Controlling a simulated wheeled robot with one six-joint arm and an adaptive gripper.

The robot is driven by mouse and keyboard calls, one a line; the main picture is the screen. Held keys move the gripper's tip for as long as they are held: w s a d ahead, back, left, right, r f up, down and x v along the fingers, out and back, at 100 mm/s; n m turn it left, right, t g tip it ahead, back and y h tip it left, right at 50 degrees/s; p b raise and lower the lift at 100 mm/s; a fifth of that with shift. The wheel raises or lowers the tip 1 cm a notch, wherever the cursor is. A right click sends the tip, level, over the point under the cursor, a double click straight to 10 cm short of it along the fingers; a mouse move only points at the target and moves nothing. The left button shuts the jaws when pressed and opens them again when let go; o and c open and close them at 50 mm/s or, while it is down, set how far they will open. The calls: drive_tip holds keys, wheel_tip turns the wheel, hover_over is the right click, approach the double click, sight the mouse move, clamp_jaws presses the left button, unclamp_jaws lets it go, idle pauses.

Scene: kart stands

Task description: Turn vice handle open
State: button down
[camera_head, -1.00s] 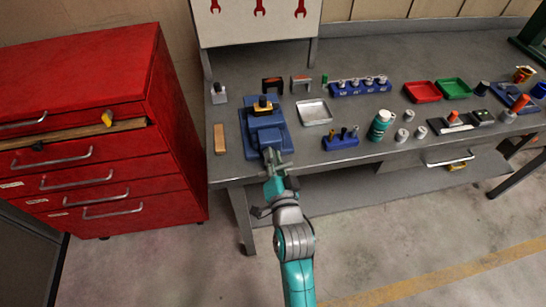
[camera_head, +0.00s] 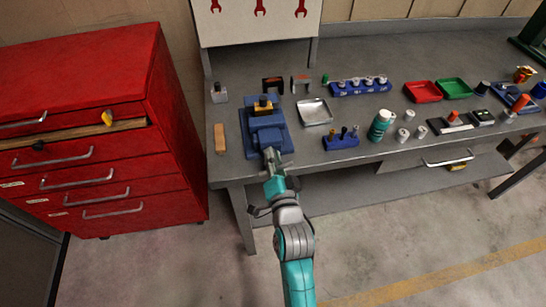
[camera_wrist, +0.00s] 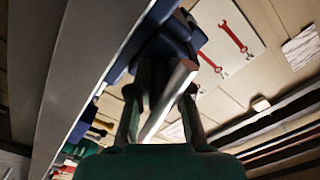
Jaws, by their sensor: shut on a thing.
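The blue vice (camera_head: 266,127) stands at the front left of the grey workbench, with a small dark and yellow piece (camera_head: 263,104) at its top. My gripper (camera_head: 273,160) is at the vice's front, by the bench edge. In the wrist view, a pale metal bar, the vice handle (camera_wrist: 168,98), runs slantwise between the two fingers of my gripper (camera_wrist: 158,100), which are shut on it. The blue body of the vice (camera_wrist: 172,35) shows behind the handle. In the head view my gripper mostly hides the handle.
A wooden block (camera_head: 220,138) lies left of the vice, and a metal tray (camera_head: 314,112) lies right of it. A blue holder (camera_head: 341,140) and a teal bottle (camera_head: 379,125) stand farther right. The red drawer cabinet (camera_head: 100,130) is at the left, one drawer partly open.

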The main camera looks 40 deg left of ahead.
drive_tip(key=shift+w+r, duration=0.1)
idle(0.3)
drive_tip(key=c, duration=1.1)
unclamp_jaws()
drive_tip(key=shift+d, duration=0.1)
drive_tip(key=shift+s+d, duration=0.25)
drive_tip(key=shift+s, duration=0.05)
drive_tip(key=v, duration=1.1)
